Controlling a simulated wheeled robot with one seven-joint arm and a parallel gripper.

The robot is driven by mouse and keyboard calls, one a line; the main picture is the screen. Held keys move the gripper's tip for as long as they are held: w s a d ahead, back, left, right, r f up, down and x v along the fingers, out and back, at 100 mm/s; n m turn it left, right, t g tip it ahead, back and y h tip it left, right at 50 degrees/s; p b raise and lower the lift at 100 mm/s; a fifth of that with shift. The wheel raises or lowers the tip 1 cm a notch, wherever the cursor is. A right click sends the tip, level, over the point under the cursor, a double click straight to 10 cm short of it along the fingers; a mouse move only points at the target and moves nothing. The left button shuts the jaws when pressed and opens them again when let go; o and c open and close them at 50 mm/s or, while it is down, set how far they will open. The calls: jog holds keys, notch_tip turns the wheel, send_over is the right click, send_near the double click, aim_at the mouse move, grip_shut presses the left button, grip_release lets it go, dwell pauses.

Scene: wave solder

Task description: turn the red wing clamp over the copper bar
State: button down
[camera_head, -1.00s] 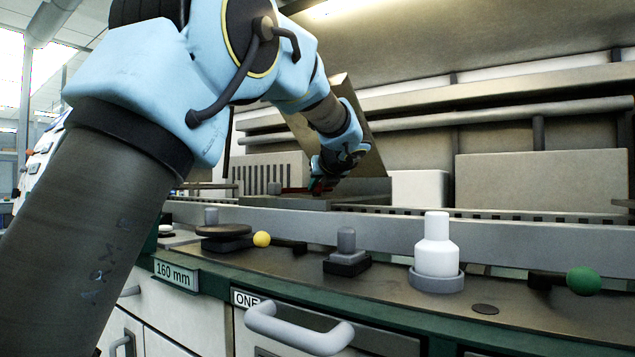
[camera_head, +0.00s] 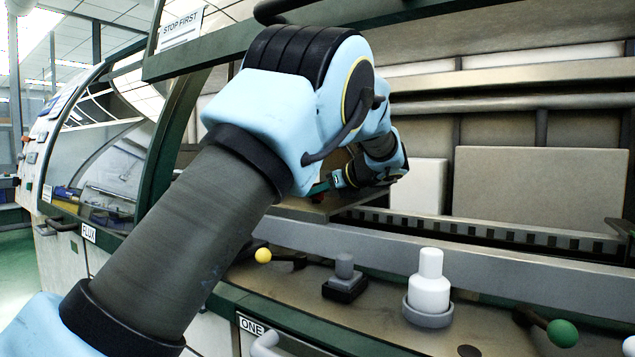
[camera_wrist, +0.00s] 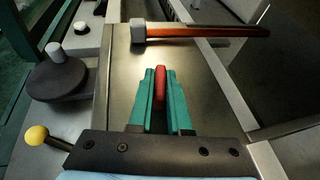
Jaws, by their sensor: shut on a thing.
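In the wrist view, my gripper (camera_wrist: 160,72) has its two green fingers closed around the red wing clamp (camera_wrist: 161,84). Only a short red, rounded strip shows between the fingers. It points towards the copper bar (camera_wrist: 205,32), and a gap of bare plate shows between them in this view. The bar lies crosswise at the top of the view, its left end at a grey block (camera_wrist: 138,33). In the head view, my arm hides most of the work; a bit of green finger (camera_head: 318,188) shows above the plate. The clamp and bar cannot be made out there.
A metal plate (camera_wrist: 118,70) lies under the gripper. Along the front ledge are a yellow-knobbed lever (camera_head: 263,255), a dark square post (camera_head: 344,278), a white bottle (camera_head: 429,285) and a green-knobbed lever (camera_head: 562,333). A dark round disc (camera_wrist: 58,80) stands left of the plate.

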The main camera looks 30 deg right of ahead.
dwell(0.4)
jog(key=c, duration=0.9)
grip_release()
jog(key=shift+o, duration=0.2)
jog(key=v, duration=1)
jog(key=shift+s+d+r, duration=0.15)
jog(key=shift+s, duration=0.15)
